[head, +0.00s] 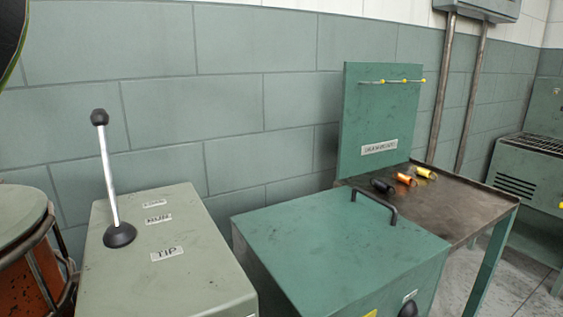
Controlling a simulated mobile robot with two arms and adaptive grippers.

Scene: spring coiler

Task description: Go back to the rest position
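Neither of my grippers shows in the head view. A lever (108,178) with a black knob and a round black base stands nearly upright, leaning slightly left, on a grey-green box (190,240). A label reading "TIP" (167,253) is on the box top, with two smaller labels farther back. A green box (335,240) with a dark handle (374,206) on its closed-looking top stands to the right.
A metal table (465,205) at the right bears black (382,186), orange (405,179) and yellow (425,173) spools. A green panel (380,120) with a rod stands behind them. A caged rusty drum (28,270) is at lower left. Open floor (520,285) shows at lower right.

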